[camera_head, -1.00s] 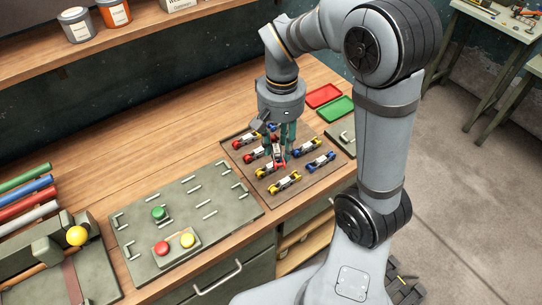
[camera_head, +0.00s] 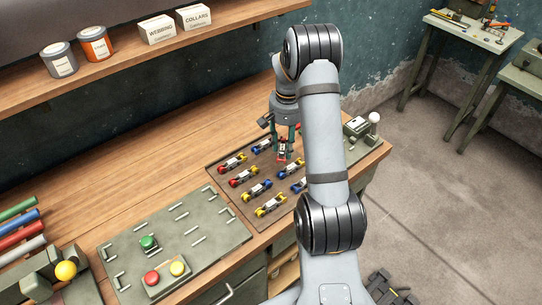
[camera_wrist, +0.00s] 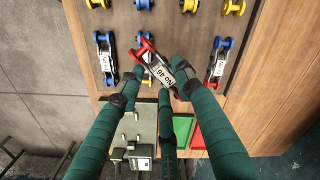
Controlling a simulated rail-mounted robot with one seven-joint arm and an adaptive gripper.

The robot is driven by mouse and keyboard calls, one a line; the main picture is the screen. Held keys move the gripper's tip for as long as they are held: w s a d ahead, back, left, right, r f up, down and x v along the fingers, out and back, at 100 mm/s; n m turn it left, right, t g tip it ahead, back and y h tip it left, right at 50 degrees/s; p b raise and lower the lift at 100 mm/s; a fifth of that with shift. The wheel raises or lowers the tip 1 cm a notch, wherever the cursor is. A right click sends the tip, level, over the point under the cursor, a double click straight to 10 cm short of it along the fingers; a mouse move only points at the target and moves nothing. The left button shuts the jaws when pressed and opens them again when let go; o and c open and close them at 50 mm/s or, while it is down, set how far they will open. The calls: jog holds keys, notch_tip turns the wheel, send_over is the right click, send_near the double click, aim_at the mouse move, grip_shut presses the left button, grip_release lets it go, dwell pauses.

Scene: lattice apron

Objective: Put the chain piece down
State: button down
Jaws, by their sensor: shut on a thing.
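My gripper (camera_head: 286,140) is over the back right part of a dark brown board (camera_head: 226,195). Its green fingers are shut on a chain piece (camera_head: 282,157) with red ends.
Several chain pieces with yellow, blue and red ends, such as a yellow one (camera_head: 270,205), lie in rows on the board. A green tray (camera_wrist: 183,127) and a red tray (camera_wrist: 199,138) are beyond it. A grey panel with buttons (camera_head: 203,228) is at left.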

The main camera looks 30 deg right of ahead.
aim_at(272, 165)
jog(key=w+a+f, duration=0.1)
jog(key=w+a+f+p, duration=0.1)
jog(key=a, duration=0.1)
jog(key=shift+w+a+f, duration=0.15)
jog(key=shift+w+f, duration=0.05)
jog(key=shift+f, duration=0.05)
notch_tip(272, 165, down, 3)
jog(key=shift+p, duration=0.9)
jog(key=shift+f, duration=0.5)
jog(key=shift+f, duration=0.1)
jog(key=shift+f+b, duration=0.15)
jog(key=shift+b, duration=0.15)
jog(key=c, duration=1.5)
grip_release()
